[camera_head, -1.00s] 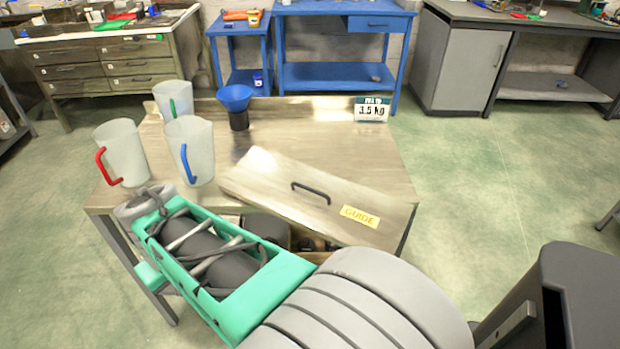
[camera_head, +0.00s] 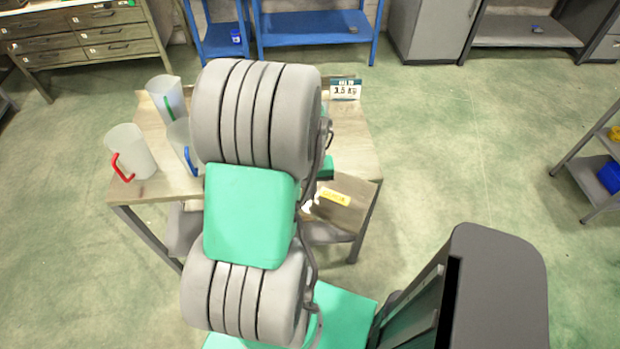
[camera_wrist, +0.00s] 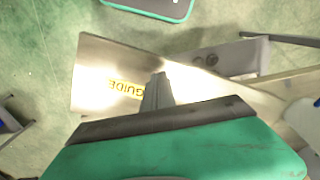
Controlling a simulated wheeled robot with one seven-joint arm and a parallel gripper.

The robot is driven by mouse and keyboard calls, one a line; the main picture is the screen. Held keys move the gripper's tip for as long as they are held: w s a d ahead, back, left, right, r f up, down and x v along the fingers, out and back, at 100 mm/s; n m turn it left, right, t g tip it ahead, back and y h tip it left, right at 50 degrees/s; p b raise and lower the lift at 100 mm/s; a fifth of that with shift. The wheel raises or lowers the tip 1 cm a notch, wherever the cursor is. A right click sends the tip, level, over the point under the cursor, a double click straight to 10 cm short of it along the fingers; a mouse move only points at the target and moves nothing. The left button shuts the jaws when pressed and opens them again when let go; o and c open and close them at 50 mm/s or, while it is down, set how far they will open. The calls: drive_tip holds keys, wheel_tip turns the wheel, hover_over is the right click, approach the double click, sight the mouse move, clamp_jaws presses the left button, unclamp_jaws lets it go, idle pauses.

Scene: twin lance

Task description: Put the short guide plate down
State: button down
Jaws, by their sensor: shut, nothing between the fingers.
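The guide plate (camera_head: 345,211) is a flat metal plate with a yellow GUIDE label. The plate's black handle is not visible now. My arm hides my gripper in the head view.
Cups with red (camera_head: 131,150), green (camera_head: 166,97) and blue (camera_head: 181,140) handles stand at the table's left. A 3.5 kg sign (camera_head: 345,89) stands at the back right. The table (camera_head: 355,150) is bare near its right edge. My arm hides the table's middle.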

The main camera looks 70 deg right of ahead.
wheel_tip(320, 180, down, 2)
drive_tip(key=shift+a+f, duration=0.1)
drive_tip(key=shift+f, duration=0.05)
drive_tip(key=d, duration=0.1)
drive_tip(key=w+d, duration=0.1)
drive_tip(key=d+p, duration=0.1)
drive_tip(key=shift+w+f, duration=0.3)
drive_tip(key=shift+w+d, duration=0.15)
drive_tip(key=shift+d, duration=0.2)
